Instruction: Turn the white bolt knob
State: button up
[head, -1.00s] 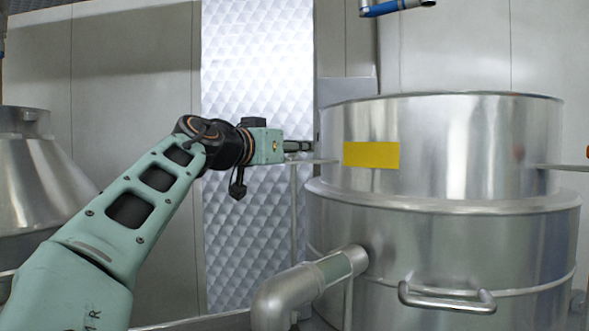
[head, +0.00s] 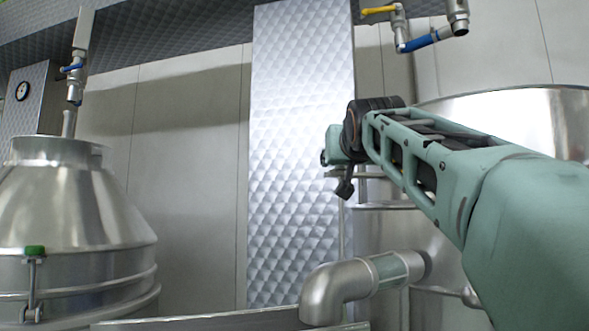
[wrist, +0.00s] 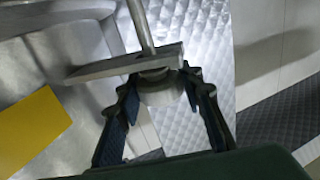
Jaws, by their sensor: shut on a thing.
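In the wrist view, my gripper (wrist: 160,84) has its two dark fingers closed around a pale, short round knob (wrist: 160,93), which looks like the white bolt knob. The knob sits at a flat metal bar (wrist: 115,65) with a round rod (wrist: 140,22) running from it. The fingers partly cover the knob, so its exact turn cannot be told. In the head view, my wrist is in front of the quilted metal panel, left of the steel tank (head: 545,112). My fingers and the knob are hidden there.
A yellow plate (wrist: 30,130) shows at the left of the wrist view. A steel pipe elbow (head: 330,290) is below my arm. A cone-topped vessel (head: 65,205) stands at left. Valves with yellow and blue handles (head: 420,42) hang above. The quilted panel (head: 295,200) is behind.

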jog(key=n+y+p, duration=0.1)
jog(key=p, duration=0.1)
jog(key=n+y+p, duration=0.1)
jog(key=y+p, duration=0.1)
jog(key=n+y+p, duration=0.1)
jog(key=p, duration=0.2)
jog(key=shift+d+r+g+y, duration=0.1)
jog(key=shift+r+g+y, duration=0.2)
jog(key=shift+r, duration=0.05)
jog(key=y+p, duration=0.1)
jog(key=n+y+p, duration=0.1)
jog(key=p, duration=0.1)
jog(key=n+g+y+p, duration=0.1)
jog(key=shift+f+y+p, duration=0.25)
jog(key=shift+y+p, duration=0.05)
jog(key=shift+f+n+g+y+p, duration=0.1)
jog(key=shift+n+g+y+p, duration=0.2)
jog(key=shift+n+y, duration=0.25)
jog(key=shift+a+f+n+g+y, duration=0.2)
jog(key=shift+f+n+g+y, duration=0.05)
jog(key=shift+f+g, duration=0.05)
jog(key=o, duration=1.2)
jog(key=shift+r, duration=0.15)
jog(key=shift+d, duration=0.1)
jog(key=v, duration=1.2)
